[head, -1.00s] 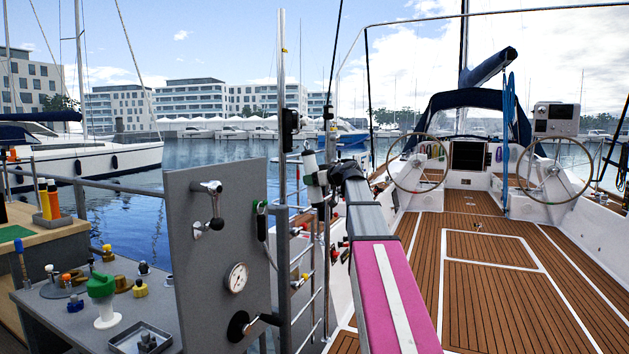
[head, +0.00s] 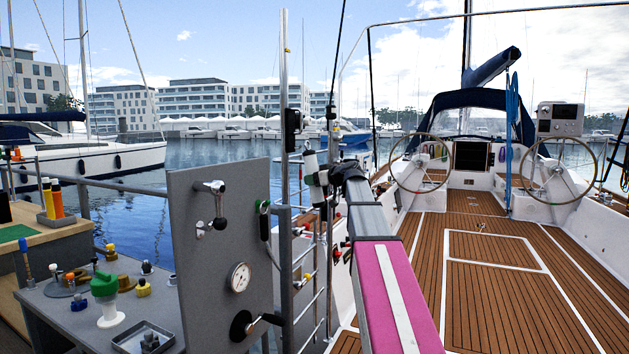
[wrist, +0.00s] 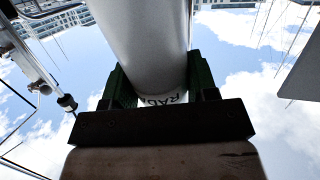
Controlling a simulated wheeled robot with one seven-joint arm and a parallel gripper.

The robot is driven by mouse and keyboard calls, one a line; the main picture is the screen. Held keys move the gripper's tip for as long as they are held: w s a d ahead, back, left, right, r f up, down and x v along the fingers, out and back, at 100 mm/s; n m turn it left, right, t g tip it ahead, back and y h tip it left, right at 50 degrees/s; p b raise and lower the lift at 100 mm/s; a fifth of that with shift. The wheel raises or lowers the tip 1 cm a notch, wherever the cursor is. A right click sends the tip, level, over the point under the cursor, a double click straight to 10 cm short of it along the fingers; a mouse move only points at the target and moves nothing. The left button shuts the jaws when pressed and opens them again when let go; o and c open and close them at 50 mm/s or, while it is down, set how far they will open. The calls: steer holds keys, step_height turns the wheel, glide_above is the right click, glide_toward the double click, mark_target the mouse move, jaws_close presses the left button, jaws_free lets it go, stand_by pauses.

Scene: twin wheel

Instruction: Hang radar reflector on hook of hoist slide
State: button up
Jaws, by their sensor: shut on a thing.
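In the wrist view, my gripper (wrist: 160,84) has green pads on both sides of the white reflector (wrist: 145,35), with black letters partly showing. The hoist slide (head: 293,120) is a black block on the upright metal pole, just left of and above the reflector. Its hook is too small to make out.
A grey panel (head: 215,270) with handles and a gauge stands left of the pole. A workbench (head: 60,320) with small parts is at far left. Ladder-like rails (head: 312,265) stand below the reflector. The boat's teak deck (head: 490,285) is open at right.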

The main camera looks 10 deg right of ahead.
steer(key=shift+w+a+f, duration=0.1)
steer(key=shift+w+a, duration=0.8)
steer(key=shift+a, duration=0.3)
stand_by(0.9)
steer(key=shift+w+a+f, duration=0.3)
steer(key=shift+a+f, duration=0.1)
steer(key=shift+a, duration=0.05)
stand_by(0.7)
steer(key=shift+w+a+f, duration=0.1)
steer(key=shift+f, duration=0.2)
stand_by(1.1)
steer(key=o, duration=1.4)
